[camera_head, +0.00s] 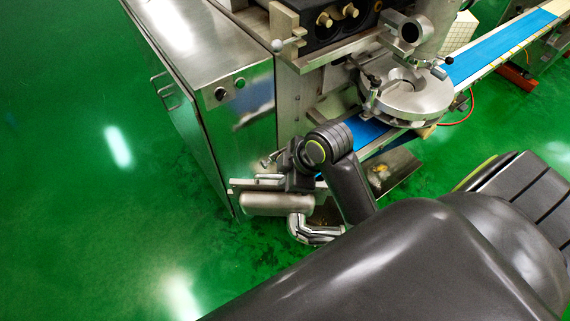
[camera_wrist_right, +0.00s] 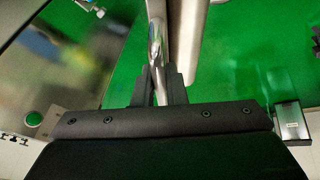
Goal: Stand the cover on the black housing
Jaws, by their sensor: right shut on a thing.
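The black housing (camera_head: 335,25) is at the top of the head view, on the steel machine, with two brass-coloured knobs on its front. My right gripper (camera_head: 288,168) is low at the machine's front, beside the steel cabinet's corner. In the right wrist view my right gripper (camera_wrist_right: 159,82) is shut on a narrow shiny metal piece (camera_wrist_right: 157,42), seemingly the cover seen edge-on. Its full shape is hidden. In the head view I cannot separate it clearly from nearby metal parts. It is well below the housing and apart from it. My left gripper is not in view.
A steel cabinet (camera_head: 190,60) with a green button stands left of the housing. A round steel unit (camera_head: 408,95) sits over a blue conveyor belt (camera_head: 500,45) at the right. A silver cylinder (camera_head: 277,203) lies close below my right gripper. Green floor is open at the left.

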